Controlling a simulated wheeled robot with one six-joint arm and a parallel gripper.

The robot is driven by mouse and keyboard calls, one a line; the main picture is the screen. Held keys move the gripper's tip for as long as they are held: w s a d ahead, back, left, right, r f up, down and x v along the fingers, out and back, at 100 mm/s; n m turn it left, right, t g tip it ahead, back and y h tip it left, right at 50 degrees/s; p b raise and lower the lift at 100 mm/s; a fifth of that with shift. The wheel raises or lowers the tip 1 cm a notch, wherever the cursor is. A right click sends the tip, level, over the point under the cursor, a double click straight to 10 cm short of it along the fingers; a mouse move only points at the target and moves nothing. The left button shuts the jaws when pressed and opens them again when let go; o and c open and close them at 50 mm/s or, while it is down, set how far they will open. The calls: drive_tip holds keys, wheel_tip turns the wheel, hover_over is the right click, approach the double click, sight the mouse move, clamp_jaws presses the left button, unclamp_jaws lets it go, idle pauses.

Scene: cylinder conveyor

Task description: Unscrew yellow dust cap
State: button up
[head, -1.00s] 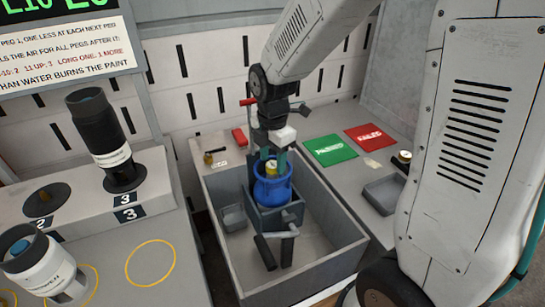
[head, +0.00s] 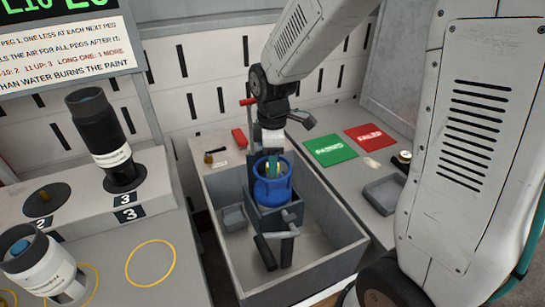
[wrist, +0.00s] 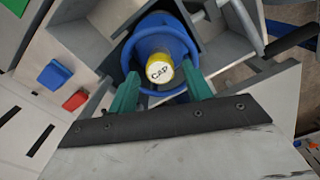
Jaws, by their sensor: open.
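The yellow dust cap (wrist: 159,72), with a white top lettered "CAP", sits at the top middle of a blue cylinder (head: 271,190), inside its collar. The cylinder stands upright in a grey holder (head: 268,219) in the grey bin. My gripper (head: 272,164) is above the cylinder, pointing down. In the wrist view its green fingers (wrist: 160,88) are open, one on each side of the cap, with gaps between. In the head view the fingers largely hide the cap.
The grey bin's walls (head: 338,218) surround the holder, and a handle (head: 288,232) sticks out in front of it. Green (head: 331,150) and red (head: 370,138) mats lie to the right, near a small grey tray (head: 384,194). Black (head: 107,140) and white (head: 42,264) cylinders stand at left.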

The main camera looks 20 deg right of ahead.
drive_tip(key=m, duration=0.4)
drive_tip(key=shift+m, duration=0.4)
drive_tip(key=shift+m, duration=0.5)
drive_tip(key=m, duration=0.4)
drive_tip(key=shift+m, duration=0.3)
drive_tip(key=shift+m, duration=0.6)
drive_tip(key=m, duration=0.4)
drive_tip(key=shift+m, duration=0.4)
